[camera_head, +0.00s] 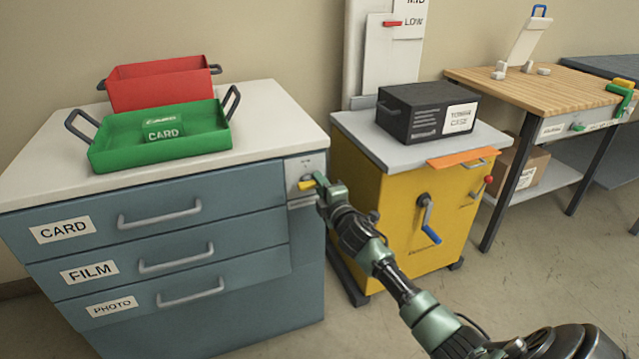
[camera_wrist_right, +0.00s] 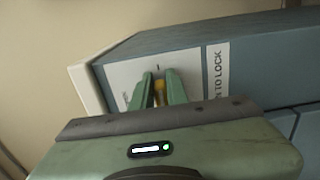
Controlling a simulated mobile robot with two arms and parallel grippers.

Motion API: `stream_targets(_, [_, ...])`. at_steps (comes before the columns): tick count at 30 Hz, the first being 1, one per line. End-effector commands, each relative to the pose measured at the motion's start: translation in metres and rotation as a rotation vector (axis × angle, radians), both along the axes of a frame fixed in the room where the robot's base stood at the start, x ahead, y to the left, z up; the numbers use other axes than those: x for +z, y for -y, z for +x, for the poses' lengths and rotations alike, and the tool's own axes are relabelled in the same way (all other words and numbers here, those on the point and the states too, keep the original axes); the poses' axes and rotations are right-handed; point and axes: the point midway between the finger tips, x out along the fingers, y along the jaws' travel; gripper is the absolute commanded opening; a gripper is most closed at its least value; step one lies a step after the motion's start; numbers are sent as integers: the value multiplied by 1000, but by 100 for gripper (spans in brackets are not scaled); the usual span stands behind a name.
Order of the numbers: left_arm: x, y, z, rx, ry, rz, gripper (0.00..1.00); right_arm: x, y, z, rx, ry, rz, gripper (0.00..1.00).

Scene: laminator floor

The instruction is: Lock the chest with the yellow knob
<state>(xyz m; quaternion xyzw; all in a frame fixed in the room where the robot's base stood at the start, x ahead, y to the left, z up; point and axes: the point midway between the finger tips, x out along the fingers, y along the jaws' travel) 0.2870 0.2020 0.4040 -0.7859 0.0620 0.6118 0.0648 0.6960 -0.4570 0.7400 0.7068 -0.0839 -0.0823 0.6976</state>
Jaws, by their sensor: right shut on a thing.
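The blue-grey chest (camera_head: 245,211) stands at the left with drawers labelled CARD, FILM and PHOTO, all of which look closed. The yellow knob (camera_head: 306,185) is on a pale plate (camera_head: 304,165) at the chest's upper right front corner. My right gripper (camera_head: 316,184) is at that plate, with its fingers shut on the yellow knob. In the right wrist view the yellow knob (camera_wrist_right: 160,86) shows between the two green fingers (camera_wrist_right: 160,92). A label beside the plate (camera_wrist_right: 217,72) reads partly "TO LOCK". The fingers hide part of the knob. My left gripper is not in view.
A green tray (camera_head: 203,144) and a red tray (camera_head: 165,83) sit on the chest top. A yellow cabinet (camera_head: 390,222) with a blue-handled crank (camera_head: 428,222) and a black case (camera_head: 408,112) stands to the right. A wooden-topped table (camera_head: 560,92) is farther right.

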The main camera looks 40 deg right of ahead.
Motion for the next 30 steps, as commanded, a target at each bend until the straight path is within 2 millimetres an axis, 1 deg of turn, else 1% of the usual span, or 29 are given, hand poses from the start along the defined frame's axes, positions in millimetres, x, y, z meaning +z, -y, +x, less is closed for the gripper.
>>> stream_targets(9, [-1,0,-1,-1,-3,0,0,-1,1,0,-2,-1,4,0])
stream_targets(10, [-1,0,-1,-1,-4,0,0,-1,1,0,-2,-2,5,23])
stream_targets(11, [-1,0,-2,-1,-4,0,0,-1,1,0,-2,-1,4,31])
stream_targets(12, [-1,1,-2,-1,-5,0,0,-1,1,0,-2,-1,4,36])
stream_targets(20, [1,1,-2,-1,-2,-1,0,-1,0,0,-1,-1,2,36])
stream_targets(23, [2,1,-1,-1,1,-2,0,-1,-1,-4,0,-1,2,36])
stream_targets(25, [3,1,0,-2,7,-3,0,-2,-3,-12,0,-3,3,36])
stream_targets(26, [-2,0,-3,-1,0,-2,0,-1,-4,-16,0,-2,3,36])
stream_targets(27, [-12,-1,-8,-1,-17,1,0,-1,-6,-23,0,-3,3,36])
stream_targets(30, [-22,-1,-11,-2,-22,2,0,-1,-10,-41,1,-3,3,36])
